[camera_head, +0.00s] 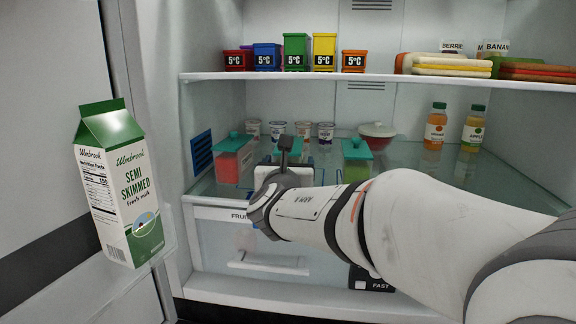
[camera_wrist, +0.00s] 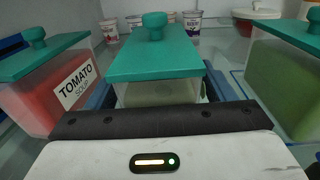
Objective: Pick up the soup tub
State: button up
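Three soup tubs with teal lids stand on the lower glass shelf. The red one, labelled tomato soup (camera_wrist: 65,85), is on the left; it also shows in the head view (camera_head: 229,166). A pale tub (camera_wrist: 158,94) is in the middle, right in front of my gripper (camera_wrist: 160,95). A green tub (camera_wrist: 285,85) is on the right, also in the head view (camera_head: 356,170). Dark blue finger parts show on both sides of the middle tub, partly hidden by its lid. I cannot tell whether they touch it. In the head view my wrist hides most of this tub.
The upper shelf (camera_head: 380,77) is above my arm. A milk carton (camera_head: 118,185) sits on the open door at left. A drawer (camera_head: 245,250) is below.

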jog(key=c, duration=1.2)
jog(key=shift+r, duration=0.1)
